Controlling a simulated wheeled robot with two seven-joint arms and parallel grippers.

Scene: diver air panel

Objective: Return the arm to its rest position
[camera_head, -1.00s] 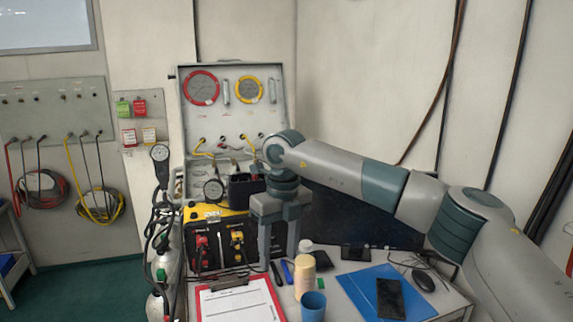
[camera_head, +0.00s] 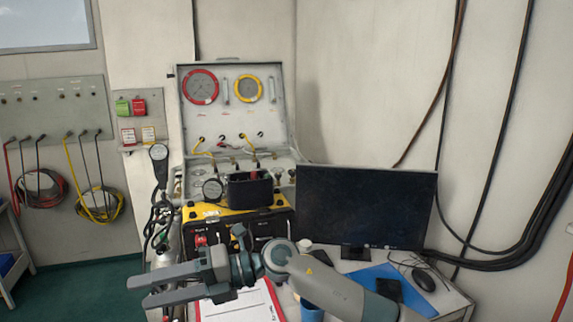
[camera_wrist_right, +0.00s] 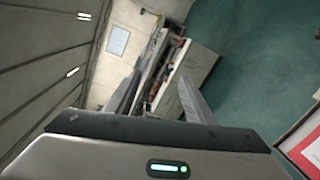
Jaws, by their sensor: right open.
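My right arm (camera_head: 335,288) comes in from the lower right and lies low across the front of the desk. My right gripper (camera_head: 138,291) points left, with its two fingers apart and nothing between them. The fingers are left of the clipboard, over the floor side of the desk. In the right wrist view the gripper (camera_wrist_right: 158,82) also shows two spread fingers with an empty gap. My left gripper is not in view.
The air panel case (camera_head: 237,110) stands open at the back, with a yellow and black box (camera_head: 235,215) before it. A monitor (camera_head: 366,207), blue folder (camera_head: 362,278) and mouse (camera_head: 424,280) are on the right. A clipboard (camera_head: 240,306) is partly behind my arm.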

